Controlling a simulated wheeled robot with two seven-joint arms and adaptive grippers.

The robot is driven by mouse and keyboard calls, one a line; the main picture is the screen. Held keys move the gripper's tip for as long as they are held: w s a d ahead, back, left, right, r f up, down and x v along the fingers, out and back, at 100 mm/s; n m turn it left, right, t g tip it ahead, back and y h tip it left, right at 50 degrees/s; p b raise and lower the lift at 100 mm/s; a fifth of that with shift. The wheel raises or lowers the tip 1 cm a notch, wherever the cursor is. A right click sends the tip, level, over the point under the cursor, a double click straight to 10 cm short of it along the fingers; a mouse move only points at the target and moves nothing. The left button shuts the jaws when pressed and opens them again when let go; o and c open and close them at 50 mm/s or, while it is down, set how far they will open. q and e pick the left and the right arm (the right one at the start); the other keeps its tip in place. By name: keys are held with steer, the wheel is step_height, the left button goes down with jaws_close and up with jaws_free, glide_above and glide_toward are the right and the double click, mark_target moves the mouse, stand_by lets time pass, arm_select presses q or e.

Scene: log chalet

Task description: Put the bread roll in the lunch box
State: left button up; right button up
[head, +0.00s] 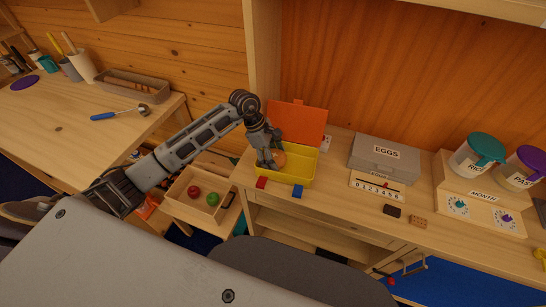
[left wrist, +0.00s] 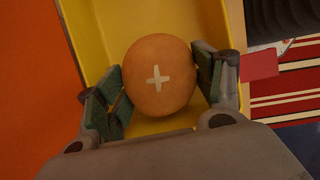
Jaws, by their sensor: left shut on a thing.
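The bread roll (left wrist: 160,80) is round and brown with a pale cross on top. It shows between the green-padded fingers of my left gripper (left wrist: 162,95), which is shut on it. In the head view my left gripper (head: 270,158) points down at the lunch box, with part of the roll (head: 279,158) visible beside it. The lunch box (head: 298,174) is yellow with an orange lid (head: 297,123) standing open at its back. The roll is over or inside the box; I cannot tell whether it touches the floor. My right gripper is not in view.
A red block (head: 261,182) and a blue block (head: 297,191) sit at the box's front. A grey EGGS box (head: 384,158) and a number strip (head: 377,187) stand to the right. An open drawer (head: 188,205) below left holds red and green round things.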

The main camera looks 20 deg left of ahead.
arm_select(q)
steer(key=shift+f, duration=0.55)
steer(key=shift+f, duration=0.2)
steer(key=o, duration=0.7)
steer(key=shift+o, duration=0.2)
steer(key=shift+r, duration=0.15)
steer(key=shift+r, duration=0.1)
steer(key=shift+b+v, duration=0.9)
steer(key=shift+v, duration=5)
